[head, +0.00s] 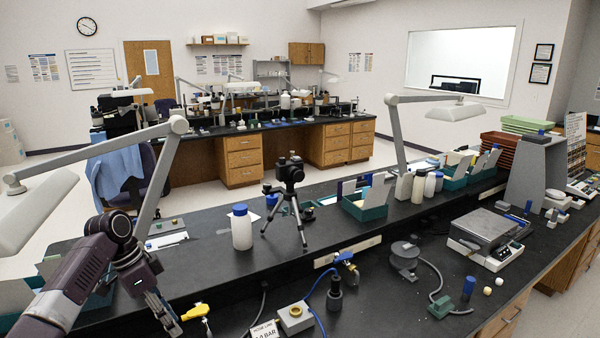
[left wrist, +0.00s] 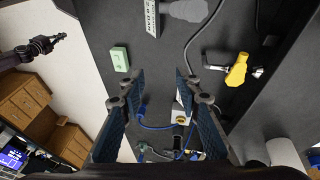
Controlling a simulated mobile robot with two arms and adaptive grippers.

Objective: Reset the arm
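My left gripper (head: 168,318) hangs at the lower left of the head view, over the near black bench. In the left wrist view its two fingers (left wrist: 160,85) stand apart with nothing held between them, so it is open. A yellow-handled valve (left wrist: 237,70) lies to the right of the fingers there; it also shows beside the gripper in the head view (head: 196,312). What looks like my right gripper (left wrist: 44,44) is small and dark at the upper left of the left wrist view, over the pale floor; its fingers are too small to read.
The near bench holds a white bottle (head: 241,228), a tripod (head: 286,212), a grey box with a knob (head: 295,318), a blue hose (head: 312,306), a round grey device (head: 405,256) and a scale (head: 489,238). A lamp arm (head: 95,154) rises close beside my left arm.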

